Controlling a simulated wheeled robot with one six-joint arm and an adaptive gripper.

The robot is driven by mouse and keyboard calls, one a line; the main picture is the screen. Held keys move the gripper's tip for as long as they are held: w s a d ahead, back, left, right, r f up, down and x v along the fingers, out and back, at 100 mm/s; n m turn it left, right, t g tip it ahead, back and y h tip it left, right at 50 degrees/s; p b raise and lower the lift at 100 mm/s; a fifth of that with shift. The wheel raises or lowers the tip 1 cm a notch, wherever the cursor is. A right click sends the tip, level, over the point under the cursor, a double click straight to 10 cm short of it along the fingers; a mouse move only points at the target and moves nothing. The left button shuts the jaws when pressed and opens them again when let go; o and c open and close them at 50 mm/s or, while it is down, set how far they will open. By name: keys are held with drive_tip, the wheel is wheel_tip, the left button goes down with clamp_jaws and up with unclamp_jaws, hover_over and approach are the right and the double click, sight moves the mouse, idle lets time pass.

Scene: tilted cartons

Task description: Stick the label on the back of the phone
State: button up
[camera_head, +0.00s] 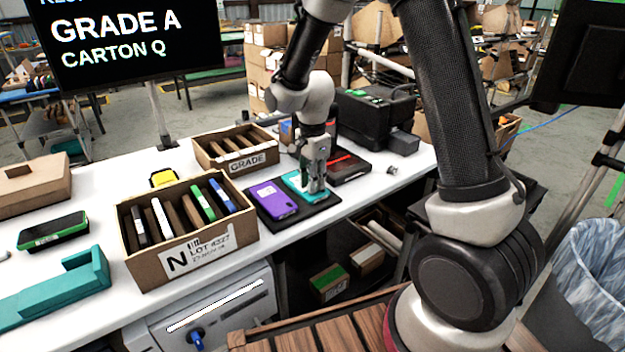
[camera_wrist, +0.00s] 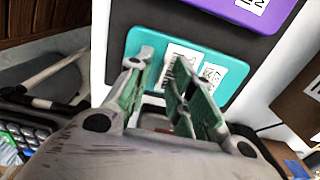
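The teal phone (camera_head: 296,180) lies back up on a dark mat (camera_head: 318,212), beside a purple phone (camera_head: 270,198). In the wrist view the teal phone (camera_wrist: 228,62) carries two white printed patches: a larger label (camera_wrist: 181,54) near its middle and a smaller barcode patch (camera_wrist: 211,74) to the right. The larger label appears flat on the phone, partly covered by a finger. My gripper (camera_head: 316,188) points down over the teal phone's right part. In the wrist view my gripper (camera_wrist: 155,64) has its fingertips apart, with no thing seen clamped between them. Contact with the phone cannot be told.
A carton with upright phones (camera_head: 190,255) stands left of the mat, and a GRADE carton (camera_head: 236,147) behind. A dark tray with red (camera_head: 350,166) and a black printer (camera_head: 376,120) are to the right. A green-edged phone (camera_head: 53,231) and teal holder (camera_head: 55,290) are far left.

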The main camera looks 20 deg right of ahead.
idle(0.3)
wheel_tip(320, 180, up, 18)
idle(0.9)
idle(0.4)
drive_tip(key=s+d+r+n+t, duration=0.1)
drive_tip(key=s+d+n+t, duration=0.1)
drive_tip(key=s+d+n, duration=0.5)
drive_tip(key=s+d+r+n+t, duration=0.2)
drive_tip(key=s+d+n, duration=0.5)
drive_tip(key=s, duration=1)
drive_tip(key=shift+s+r, duration=0.2)
drive_tip(key=shift+s, duration=0.2)
